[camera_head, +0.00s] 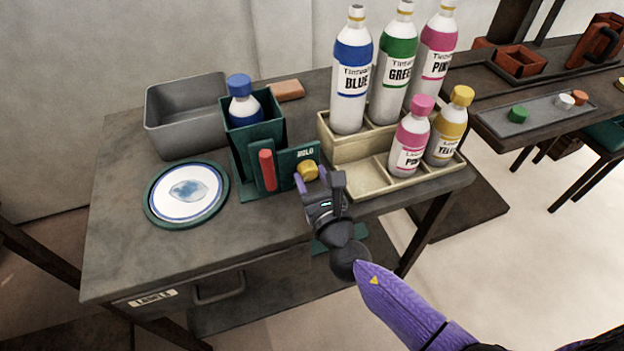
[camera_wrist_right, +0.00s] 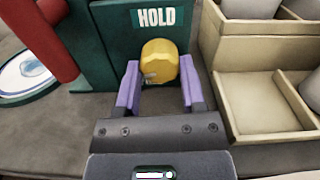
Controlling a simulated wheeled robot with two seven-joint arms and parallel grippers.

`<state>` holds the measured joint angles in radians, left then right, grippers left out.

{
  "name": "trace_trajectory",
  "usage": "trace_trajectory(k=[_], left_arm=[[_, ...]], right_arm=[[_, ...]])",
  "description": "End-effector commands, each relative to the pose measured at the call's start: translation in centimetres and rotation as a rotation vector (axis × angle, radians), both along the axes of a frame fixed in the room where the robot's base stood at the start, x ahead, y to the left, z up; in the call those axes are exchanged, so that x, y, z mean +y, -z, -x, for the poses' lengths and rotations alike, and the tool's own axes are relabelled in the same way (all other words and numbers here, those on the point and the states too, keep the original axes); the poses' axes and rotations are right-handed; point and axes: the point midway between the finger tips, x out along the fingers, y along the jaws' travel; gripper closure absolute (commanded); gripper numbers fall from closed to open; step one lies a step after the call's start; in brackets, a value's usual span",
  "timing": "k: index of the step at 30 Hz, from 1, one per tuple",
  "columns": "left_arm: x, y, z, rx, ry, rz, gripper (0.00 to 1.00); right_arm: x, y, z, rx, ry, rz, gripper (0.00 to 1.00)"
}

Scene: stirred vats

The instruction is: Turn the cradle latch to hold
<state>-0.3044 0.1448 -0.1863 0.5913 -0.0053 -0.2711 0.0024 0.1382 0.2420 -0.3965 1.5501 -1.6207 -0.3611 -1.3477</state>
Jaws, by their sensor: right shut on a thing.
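The green cradle (camera_head: 247,160) stands on the table and holds a white bottle with a blue cap (camera_head: 239,86). A red handle (camera_head: 267,170) stands upright at its front. On the cradle's right panel, a yellow latch knob (camera_head: 308,170) sits just below the white HOLD label (camera_head: 305,154). In the right wrist view, the yellow knob (camera_wrist_right: 159,60) lies between the purple fingers, under the HOLD label (camera_wrist_right: 157,17). My right gripper (camera_head: 319,181) is shut on this knob; the fingers hide part of its sides. My left gripper is not in view.
A beige rack (camera_head: 372,187) with several bottles stands close to the right of my right gripper. A grey bin (camera_head: 187,120) is behind left, and a round plate (camera_head: 186,191) lies left of the cradle. The table front is clear.

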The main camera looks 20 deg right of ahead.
Motion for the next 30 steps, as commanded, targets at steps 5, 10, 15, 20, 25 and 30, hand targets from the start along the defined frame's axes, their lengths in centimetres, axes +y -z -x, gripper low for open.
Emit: trace_trajectory(k=[5, 10, 15, 20, 25, 30], left_arm=[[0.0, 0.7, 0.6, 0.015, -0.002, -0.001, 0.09], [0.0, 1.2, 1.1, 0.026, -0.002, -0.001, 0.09], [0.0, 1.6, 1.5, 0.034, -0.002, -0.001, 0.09], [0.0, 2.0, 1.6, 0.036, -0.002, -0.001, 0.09], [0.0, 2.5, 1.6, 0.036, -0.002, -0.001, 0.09], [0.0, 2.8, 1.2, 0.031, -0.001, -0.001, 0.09]], right_arm=[[0.0, 0.2, 0.0, 0.007, 0.000, -0.165, 1.00], [0.0, 0.2, 0.0, 0.012, 0.000, -0.327, 1.00], [0.1, 0.2, 0.0, 0.019, 0.000, -0.488, 1.00], [0.1, 0.2, 0.0, 0.024, 0.001, -0.641, 1.00], [0.1, 0.2, 0.0, 0.030, 0.001, -0.801, 1.00], [0.1, 0.1, 0.0, 0.034, 0.001, -0.963, 1.00]])
